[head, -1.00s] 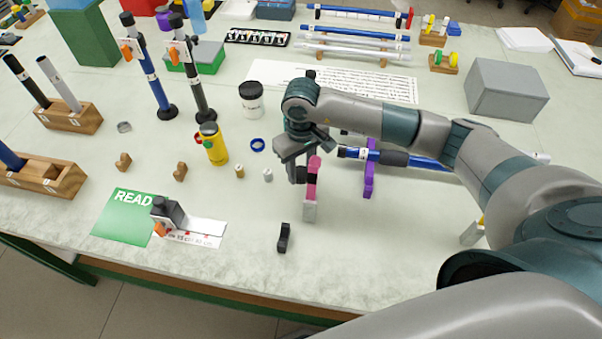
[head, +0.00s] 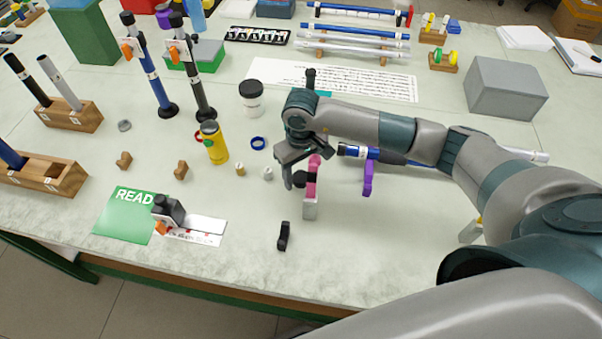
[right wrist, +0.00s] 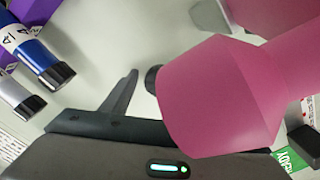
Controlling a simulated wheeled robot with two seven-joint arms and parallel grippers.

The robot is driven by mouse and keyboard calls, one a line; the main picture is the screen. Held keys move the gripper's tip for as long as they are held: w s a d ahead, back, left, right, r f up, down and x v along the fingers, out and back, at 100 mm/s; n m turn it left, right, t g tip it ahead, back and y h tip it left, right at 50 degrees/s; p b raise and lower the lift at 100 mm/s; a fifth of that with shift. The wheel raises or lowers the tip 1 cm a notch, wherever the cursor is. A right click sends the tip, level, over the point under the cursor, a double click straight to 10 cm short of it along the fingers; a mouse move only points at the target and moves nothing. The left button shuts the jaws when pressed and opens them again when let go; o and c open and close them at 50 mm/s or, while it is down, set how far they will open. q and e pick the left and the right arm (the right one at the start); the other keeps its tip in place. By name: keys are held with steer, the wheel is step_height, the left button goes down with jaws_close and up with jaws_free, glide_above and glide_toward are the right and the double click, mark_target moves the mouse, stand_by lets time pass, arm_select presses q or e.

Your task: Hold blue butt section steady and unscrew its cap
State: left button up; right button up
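The blue butt section (head: 358,153) lies at the right, with a purple support (head: 368,178) near it and my right arm hiding part of it. In the right wrist view, a blue rod (right wrist: 35,55) with a white label and a black end cap (right wrist: 57,76) shows at upper left. One finger (right wrist: 122,92) stands well off the palm's centre; the pink piece hides the other side. The gripper looks open. My left gripper is out of view.
A black cradle (head: 283,236) stands in front. A blue ring (head: 258,143), a yellow cylinder (head: 213,143) and a black-lidded white jar (head: 251,98) stand to the left. A silver rod (right wrist: 22,98) lies beside the blue one. A grey box (head: 506,90) stands back right.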

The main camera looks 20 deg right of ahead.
mark_target(301, 176)
steer(key=shift+r, duration=0.15)
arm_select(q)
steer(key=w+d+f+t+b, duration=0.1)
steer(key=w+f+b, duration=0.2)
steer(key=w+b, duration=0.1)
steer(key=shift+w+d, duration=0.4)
arm_select(e)
step_height(301, 176, up, 12)
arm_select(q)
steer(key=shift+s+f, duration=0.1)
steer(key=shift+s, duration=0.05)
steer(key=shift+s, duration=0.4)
arm_select(e)
steer(key=shift+r, duration=0.1)
